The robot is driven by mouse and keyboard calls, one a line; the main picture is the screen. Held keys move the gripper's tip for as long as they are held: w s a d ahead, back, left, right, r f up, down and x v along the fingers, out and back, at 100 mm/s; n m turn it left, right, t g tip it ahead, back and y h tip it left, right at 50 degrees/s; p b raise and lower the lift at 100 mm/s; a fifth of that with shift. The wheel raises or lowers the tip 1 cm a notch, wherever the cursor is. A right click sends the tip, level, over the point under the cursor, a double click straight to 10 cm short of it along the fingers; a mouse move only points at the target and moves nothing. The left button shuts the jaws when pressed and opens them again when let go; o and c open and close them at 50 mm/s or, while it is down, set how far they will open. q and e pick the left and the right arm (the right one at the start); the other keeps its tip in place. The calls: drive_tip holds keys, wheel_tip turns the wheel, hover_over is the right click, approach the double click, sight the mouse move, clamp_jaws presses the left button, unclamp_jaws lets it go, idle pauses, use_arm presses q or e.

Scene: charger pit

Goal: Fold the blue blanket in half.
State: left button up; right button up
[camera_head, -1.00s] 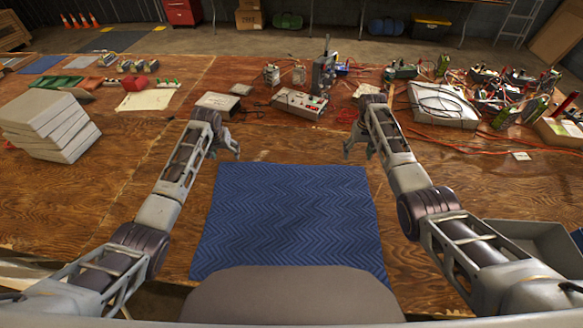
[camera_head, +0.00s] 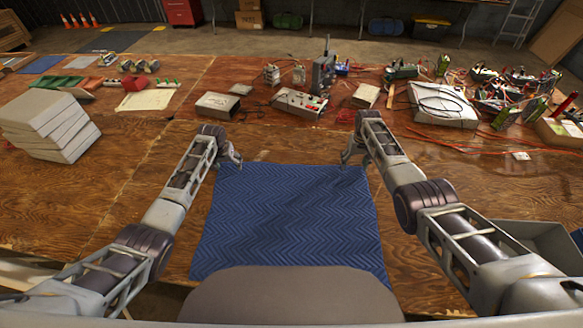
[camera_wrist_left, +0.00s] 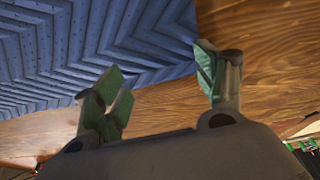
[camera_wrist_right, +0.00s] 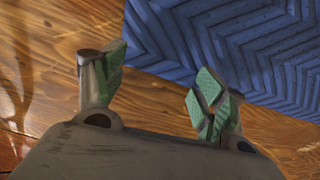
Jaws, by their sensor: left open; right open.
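The blue blanket (camera_head: 290,220) lies flat and spread on the wooden table, with a zigzag quilted pattern. Its near edge is hidden behind a grey part of my own body. My left gripper (camera_head: 233,161) is open at the blanket's far left corner. In the left wrist view its green-padded fingers (camera_wrist_left: 160,80) are spread near the edge of the blanket (camera_wrist_left: 90,40), with nothing between them. My right gripper (camera_head: 352,157) is open at the far right corner. In the right wrist view its fingers (camera_wrist_right: 160,80) are apart beside the blanket's corner (camera_wrist_right: 230,45).
A stack of grey boxes (camera_head: 50,125) stands at the left. A control box (camera_head: 299,103), a beige box (camera_head: 217,105) and cluttered electronics (camera_head: 445,105) with red cables lie beyond the blanket. A grey bin (camera_head: 535,240) is at the right. Bare table lies left of the blanket.

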use_arm(q)
drive_tip(key=shift+s+f, duration=0.1)
drive_tip(key=shift+f, duration=0.25)
use_arm(e)
drive_tip(key=shift+f, duration=0.45)
idle(0.5)
